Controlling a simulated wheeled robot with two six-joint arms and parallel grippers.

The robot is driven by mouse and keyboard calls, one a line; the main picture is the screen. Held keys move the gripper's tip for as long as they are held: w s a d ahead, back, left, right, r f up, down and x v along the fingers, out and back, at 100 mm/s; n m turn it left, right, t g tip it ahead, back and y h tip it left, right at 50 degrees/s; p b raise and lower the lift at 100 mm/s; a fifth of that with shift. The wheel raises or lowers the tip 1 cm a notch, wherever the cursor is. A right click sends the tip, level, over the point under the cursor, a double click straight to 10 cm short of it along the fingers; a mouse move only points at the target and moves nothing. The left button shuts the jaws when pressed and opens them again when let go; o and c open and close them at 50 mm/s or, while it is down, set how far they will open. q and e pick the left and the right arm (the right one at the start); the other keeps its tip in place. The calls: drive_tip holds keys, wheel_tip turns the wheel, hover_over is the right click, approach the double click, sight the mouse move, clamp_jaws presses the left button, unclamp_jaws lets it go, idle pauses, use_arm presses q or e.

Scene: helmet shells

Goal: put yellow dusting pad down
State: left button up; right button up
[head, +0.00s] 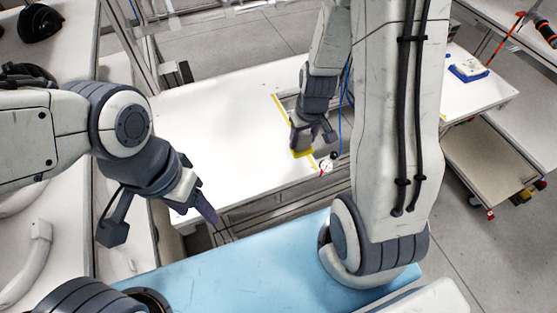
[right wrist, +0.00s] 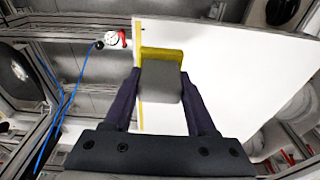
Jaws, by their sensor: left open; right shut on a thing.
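The yellow dusting pad (head: 302,154) is at the near right part of the white table in the head view. In the right wrist view its yellow part (right wrist: 162,54) shows beyond a grey block between my fingers. My right gripper (head: 314,140) is shut on the pad by this grey part, pointing down at the table. In the right wrist view the fingers (right wrist: 160,88) press the grey block from both sides. I cannot tell whether the pad touches the table. My left gripper (head: 160,224) is open and empty at the left, in front of the table's near left corner.
The white table (head: 220,125) is mostly bare, with a yellow strip (head: 280,104) along its right side. A red and white round device (head: 326,166) and a blue cable (head: 341,115) are beside the pad. A black helmet shell (head: 40,22) lies at upper left.

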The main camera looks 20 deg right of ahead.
drive_tip(key=s+d+r, duration=0.1)
drive_tip(key=s+d+r+b, duration=0.1)
drive_tip(key=d, duration=0.1)
drive_tip(key=w+a+f+p, duration=0.1)
drive_tip(key=w+a+f, duration=0.1)
drive_tip(key=w+a+f+p, duration=0.2)
drive_tip(key=w+a, duration=0.1)
drive_tip(key=w+a+f+p, duration=0.2)
drive_tip(key=w, duration=0.1)
drive_tip(key=shift+w+a+f, duration=0.1)
drive_tip(key=shift+a+f, duration=0.25)
drive_tip(key=shift+a, duration=0.05)
drive_tip(key=shift+f, duration=0.3)
wheel_tip(320, 180, down, 3)
drive_tip(key=b, duration=0.3)
drive_tip(key=shift+f, duration=0.2)
drive_tip(key=shift+f+b, duration=0.2)
drive_tip(key=shift+b, duration=0.15)
drive_tip(key=o, duration=1.2)
